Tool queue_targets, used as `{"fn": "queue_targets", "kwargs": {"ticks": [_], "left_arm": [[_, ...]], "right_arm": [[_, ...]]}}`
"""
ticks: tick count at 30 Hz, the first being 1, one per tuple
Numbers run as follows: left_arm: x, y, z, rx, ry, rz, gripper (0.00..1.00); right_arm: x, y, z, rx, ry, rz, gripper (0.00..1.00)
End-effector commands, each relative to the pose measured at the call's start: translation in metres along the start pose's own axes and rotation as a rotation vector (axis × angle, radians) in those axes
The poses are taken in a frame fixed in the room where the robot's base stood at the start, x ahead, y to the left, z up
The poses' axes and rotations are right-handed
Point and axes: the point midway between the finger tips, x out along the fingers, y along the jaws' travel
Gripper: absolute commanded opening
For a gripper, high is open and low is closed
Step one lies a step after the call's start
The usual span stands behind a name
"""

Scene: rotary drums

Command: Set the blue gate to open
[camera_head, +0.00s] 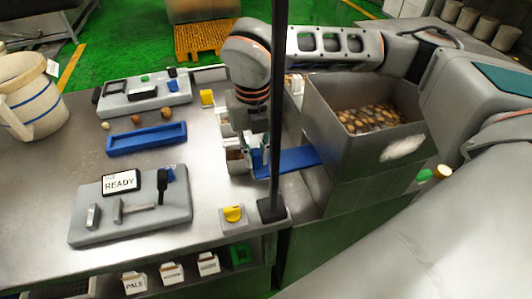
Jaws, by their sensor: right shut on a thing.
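The blue gate (298,160) is a flat blue plate that sticks out to the left from the low side of a grey metal hopper (318,130). The hopper holds many brown, nut-like pieces (368,118). My right gripper (257,158) comes down from above at the gate's left end. It is shut on the blue gate there, though its fingers are small and partly hidden by a dark upright post (278,80). My left gripper is not in view.
A grey panel with a READY display (121,182) and levers lies at the front left. A blue tray (146,139) and another panel (145,97) lie behind it. A yellow knob (233,213) sits near the table's front edge.

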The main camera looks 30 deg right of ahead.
Motion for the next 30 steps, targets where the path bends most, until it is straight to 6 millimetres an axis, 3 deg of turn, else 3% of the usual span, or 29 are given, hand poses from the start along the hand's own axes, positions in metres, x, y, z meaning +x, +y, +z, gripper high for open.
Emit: {"fn": "queue_targets", "kwargs": {"ticks": [6,7,9,22,30], "left_arm": [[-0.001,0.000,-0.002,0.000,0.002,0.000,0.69],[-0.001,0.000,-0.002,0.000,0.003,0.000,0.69],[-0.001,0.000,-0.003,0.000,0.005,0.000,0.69],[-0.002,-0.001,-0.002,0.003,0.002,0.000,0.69],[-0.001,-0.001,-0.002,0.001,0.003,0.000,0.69]], "right_arm": [[-0.001,0.003,0.000,-0.007,-0.005,0.007,0.00],[-0.001,0.003,0.000,-0.008,-0.005,0.008,0.17],[-0.001,0.003,0.000,-0.008,-0.005,0.007,0.32],[-0.007,0.002,0.001,-0.005,-0.005,0.005,0.32],[-0.054,0.002,0.001,-0.006,-0.009,0.006,0.32]]}}
